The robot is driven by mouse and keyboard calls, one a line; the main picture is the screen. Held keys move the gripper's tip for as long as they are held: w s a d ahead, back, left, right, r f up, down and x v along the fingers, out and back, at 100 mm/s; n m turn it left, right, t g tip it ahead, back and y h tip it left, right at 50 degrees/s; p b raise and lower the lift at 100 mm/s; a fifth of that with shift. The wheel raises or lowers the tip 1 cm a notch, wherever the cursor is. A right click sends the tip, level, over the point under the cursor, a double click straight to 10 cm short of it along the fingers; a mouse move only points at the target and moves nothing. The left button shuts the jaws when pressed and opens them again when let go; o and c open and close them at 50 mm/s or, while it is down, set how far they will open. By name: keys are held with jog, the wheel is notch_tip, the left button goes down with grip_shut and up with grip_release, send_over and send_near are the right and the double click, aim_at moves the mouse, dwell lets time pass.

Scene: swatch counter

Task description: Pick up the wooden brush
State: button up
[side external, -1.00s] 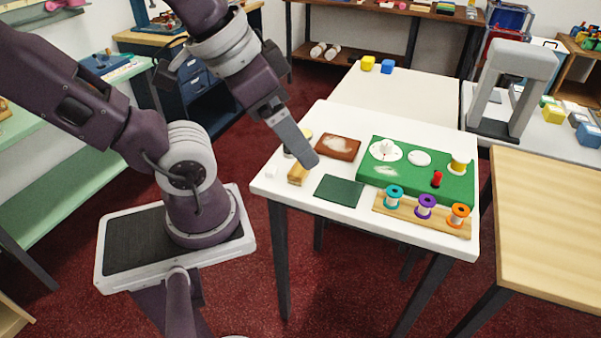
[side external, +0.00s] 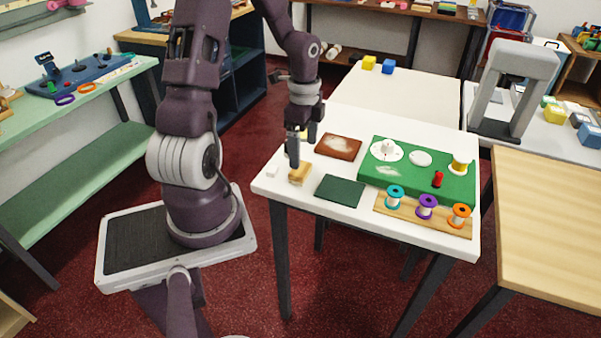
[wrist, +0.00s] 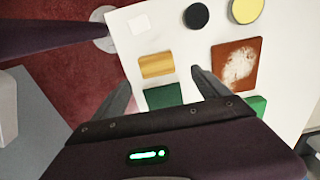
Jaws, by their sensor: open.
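The wooden brush (side external: 300,174) is a small tan block lying at the near left corner of the white table. It also shows in the wrist view (wrist: 157,66) as a tan block with a lighter lower edge. My gripper (side external: 303,149) points down just above and behind the brush in the side view. In the wrist view my gripper (wrist: 161,78) has its two fingers spread, with the brush ahead of and between the fingertips. Nothing is held between them. The gap between fingertips and brush is hard to judge.
A white block (side external: 271,171) lies left of the brush. A dark green square (side external: 340,190) and a brown dusted pad (side external: 338,146) lie close by. A black disc (wrist: 197,16) and yellow disc (wrist: 246,10) sit behind. A green board (side external: 400,185) and spool rack (side external: 408,215) stand right.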

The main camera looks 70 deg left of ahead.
jog(key=f, duration=0.7)
jog(key=shift+s+a+f, duration=0.1)
jog(key=shift+s, duration=0.25)
jog(key=c, duration=1.6)
notch_tip(320, 180, up, 10)
jog(key=shift+r, duration=0.1)
